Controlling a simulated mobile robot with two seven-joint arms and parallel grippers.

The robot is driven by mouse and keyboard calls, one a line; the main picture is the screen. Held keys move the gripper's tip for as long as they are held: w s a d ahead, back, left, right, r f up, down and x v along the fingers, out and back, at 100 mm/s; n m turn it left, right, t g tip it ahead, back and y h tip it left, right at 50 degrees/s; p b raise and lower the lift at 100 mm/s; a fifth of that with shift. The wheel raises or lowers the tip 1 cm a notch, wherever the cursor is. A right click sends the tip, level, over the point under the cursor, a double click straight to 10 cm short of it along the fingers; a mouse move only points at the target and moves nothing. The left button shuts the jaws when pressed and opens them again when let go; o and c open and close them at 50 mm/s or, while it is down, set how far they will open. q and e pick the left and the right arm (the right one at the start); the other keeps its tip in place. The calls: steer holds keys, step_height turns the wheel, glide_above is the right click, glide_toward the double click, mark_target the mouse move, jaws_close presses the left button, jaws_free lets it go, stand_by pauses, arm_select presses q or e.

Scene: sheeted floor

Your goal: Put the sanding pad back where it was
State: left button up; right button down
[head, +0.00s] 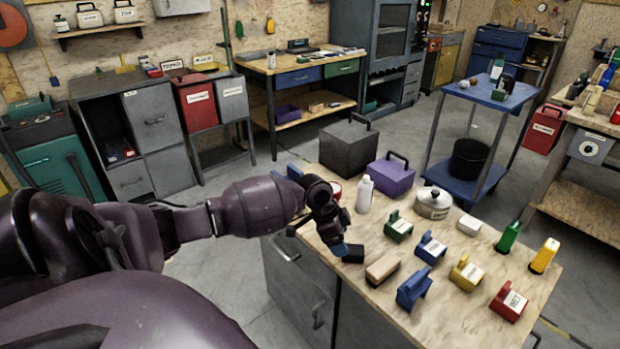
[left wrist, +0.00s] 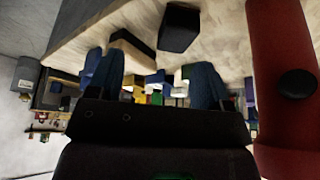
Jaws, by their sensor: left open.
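My left gripper (head: 335,234) is over the left part of the wooden workbench (head: 440,322), pointing down. In the left wrist view its two blue fingers (left wrist: 157,82) stand wide apart, with nothing clearly held between them. A small dark block (head: 349,254) lies at the bench edge close under the fingers; it also shows in the left wrist view (left wrist: 180,28). A tan block with a dark layer (head: 382,268) lies just right of it, also in the left wrist view (left wrist: 130,52). I cannot tell which of these is the sanding pad. My right gripper is not in view.
A white bottle (head: 364,194), purple case (head: 391,176) and round pot (head: 433,203) stand behind. Blue (head: 413,289), green (head: 398,226), yellow (head: 466,272) and red (head: 508,303) labelled items fill the bench. Red shows close by in the left wrist view (left wrist: 290,125).

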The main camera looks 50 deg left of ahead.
arm_select(q)
steer(key=s+d+f+n+t, duration=0.3)
steer(key=s+d+f, duration=0.75)
steer(key=s, duration=0.25)
steer(key=s+d+r+n+t+y, duration=0.1)
steer(key=s+n+t+y, duration=0.2)
steer(key=s, duration=0.9)
steer(key=shift+d+r+n+t+y, duration=0.3)
steer(key=shift+n+t, duration=0.6)
steer(key=shift+n, duration=0.3)
